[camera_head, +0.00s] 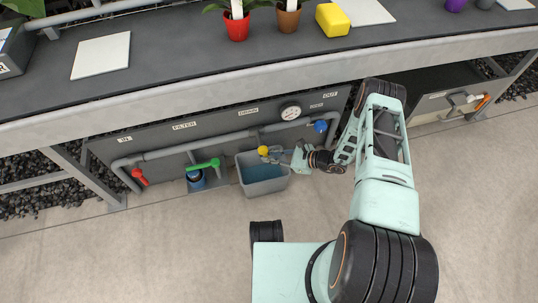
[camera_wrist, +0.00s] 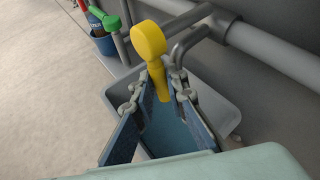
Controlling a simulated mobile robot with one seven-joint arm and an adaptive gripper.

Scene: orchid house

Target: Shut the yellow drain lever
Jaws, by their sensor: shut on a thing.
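The yellow drain lever (camera_head: 263,151) sits on the pipework under the bench, above a grey bin. In the wrist view the yellow lever (camera_wrist: 152,45) has a round hub at the top, and its handle runs down toward my gripper. My gripper (camera_head: 283,155) is at the lever from the right in the head view. In the wrist view my gripper's fingers (camera_wrist: 163,85) are shut on the lever's handle, one on each side. The lever's joint with the pipe is partly hidden behind its hub.
The grey bin (camera_head: 264,191) with bluish water stands below the lever. A green lever (camera_head: 204,164) above a blue container (camera_head: 196,180), a red lever (camera_head: 139,177) and a blue knob (camera_head: 321,126) are on the same pipework. The bench edge (camera_head: 200,97) overhangs. The floor in front is clear.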

